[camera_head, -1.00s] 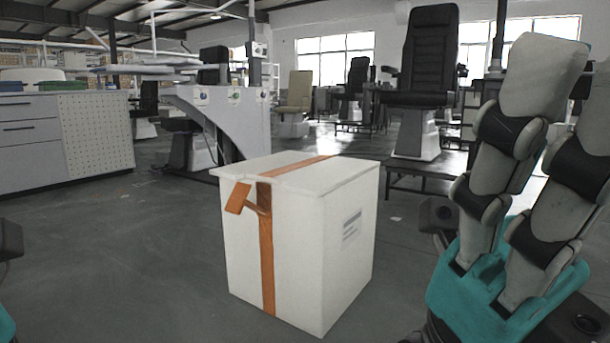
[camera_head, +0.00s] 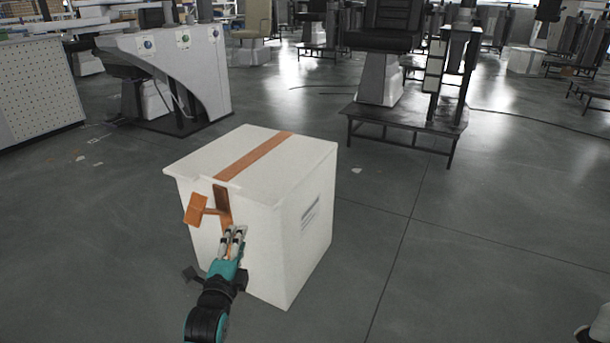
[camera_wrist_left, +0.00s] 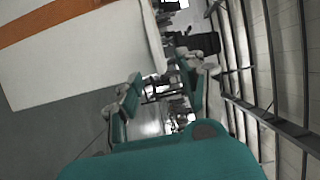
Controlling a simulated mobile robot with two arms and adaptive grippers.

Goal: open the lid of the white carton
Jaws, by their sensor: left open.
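The white carton (camera_head: 262,235) stands on the floor, left of centre in the head view. Its lid (camera_head: 222,155) is closed, with an orange strip running across it and down the front. An orange tab (camera_head: 196,210) sticks out from the front below the lid's edge. My left gripper (camera_head: 236,231) is just below and right of the tab, before the front face; I cannot tell whether it touches. In the left wrist view its fingers (camera_wrist_left: 180,76) are apart and empty, with the carton (camera_wrist_left: 85,55) at upper left. Only a pale piece, probably my right gripper, shows at the lower right corner.
A black chair on a low dark platform (camera_head: 405,127) stands behind the carton to the right. A grey curved unit (camera_head: 190,65) and a perforated cabinet (camera_head: 38,90) stand behind to the left. The floor right of the carton is clear.

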